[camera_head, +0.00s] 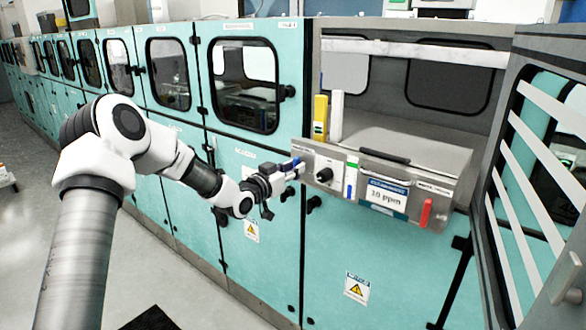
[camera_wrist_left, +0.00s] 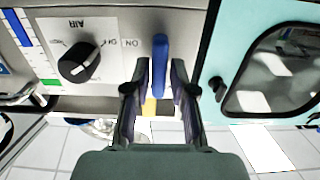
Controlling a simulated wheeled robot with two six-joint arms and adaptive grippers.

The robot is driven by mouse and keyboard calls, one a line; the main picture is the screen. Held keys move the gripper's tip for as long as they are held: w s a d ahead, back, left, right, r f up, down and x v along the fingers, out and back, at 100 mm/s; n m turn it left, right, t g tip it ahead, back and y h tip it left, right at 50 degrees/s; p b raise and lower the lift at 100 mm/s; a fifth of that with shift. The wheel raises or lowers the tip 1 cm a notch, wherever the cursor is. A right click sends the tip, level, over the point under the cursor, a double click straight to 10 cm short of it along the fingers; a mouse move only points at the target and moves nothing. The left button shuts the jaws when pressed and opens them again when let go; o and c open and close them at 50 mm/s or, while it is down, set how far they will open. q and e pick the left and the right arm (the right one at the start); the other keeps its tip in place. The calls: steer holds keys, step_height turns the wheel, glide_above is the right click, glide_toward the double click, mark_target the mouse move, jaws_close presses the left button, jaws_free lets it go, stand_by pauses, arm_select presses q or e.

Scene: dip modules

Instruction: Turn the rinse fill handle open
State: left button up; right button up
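A small blue handle (camera_head: 297,161) sits at the left end of the grey control panel (camera_head: 310,176). In the left wrist view the blue handle (camera_wrist_left: 160,62) points along the fingers, and its near end lies between the fingertips. My left gripper (camera_head: 287,170) is in front of the panel; in its wrist view the fingers (camera_wrist_left: 157,78) are apart, one on each side of the handle, with a gap visible on both sides. I see no contact. No rinse label is legible. My right gripper is not in view.
A black knob (camera_wrist_left: 79,63) marked AIR is beside the blue handle. A red handle (camera_head: 426,213) hangs at the panel's right end, past a "10 ppm" sign (camera_head: 386,196). A yellow device (camera_head: 320,117) stands above the panel. An open cabinet door (camera_head: 540,170) is at right.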

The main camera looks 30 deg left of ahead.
arm_select(q)
jaws_close()
steer(key=shift+n, duration=0.3)
steer(key=n+b, duration=0.1)
steer(key=n, duration=0.4)
steer(key=n+b, duration=0.1)
steer(key=n, duration=0.5)
steer(key=n+b, duration=0.2)
steer(key=n, duration=0.4)
steer(key=shift+a+f, duration=0.2)
steer(key=shift+a, duration=0.1)
steer(key=shift+n, duration=0.3)
steer(key=o, duration=0.6)
jaws_free()
steer(key=shift+f, duration=0.1)
